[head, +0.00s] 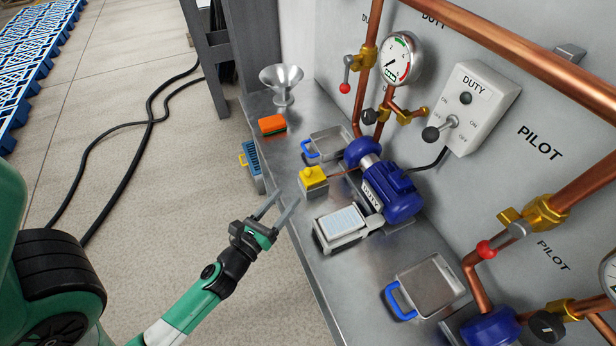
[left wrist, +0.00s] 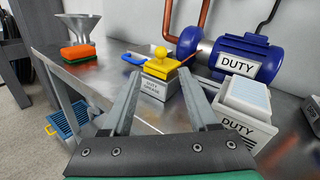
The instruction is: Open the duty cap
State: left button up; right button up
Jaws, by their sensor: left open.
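The yellow cap (head: 313,174) with a small knob sits on a small grey box (head: 314,188) on the metal bench. In the left wrist view the yellow cap (left wrist: 162,66) rests on the box (left wrist: 152,88), whose front label begins with DUTY; the rest is hard to read. My left gripper (head: 282,206) is open and empty, in front of the box and apart from it. In the left wrist view its two fingers (left wrist: 159,84) point toward the box, one on each side of it in the picture. My right gripper is not in view.
A blue DUTY motor pump (head: 388,190) stands behind the box. Right of it is a white-topped DUTY unit (head: 340,228). A blue-handled tray (head: 328,145), an orange sponge (head: 272,124) and a funnel (head: 282,84) stand farther back. A blue bin (head: 252,164) is at the bench edge.

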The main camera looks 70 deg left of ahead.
aim_at(306, 174)
pick_arm(q)
jog(key=p+x, duration=0.2)
jog(key=x, duration=0.8)
jog(key=shift+w+a+r+p, duration=0.15)
jog(key=shift+w+p, duration=0.15)
jog(key=shift+p, duration=0.05)
jog(key=shift+w+a, duration=0.25)
jog(key=shift+w, duration=0.15)
grip_shut()
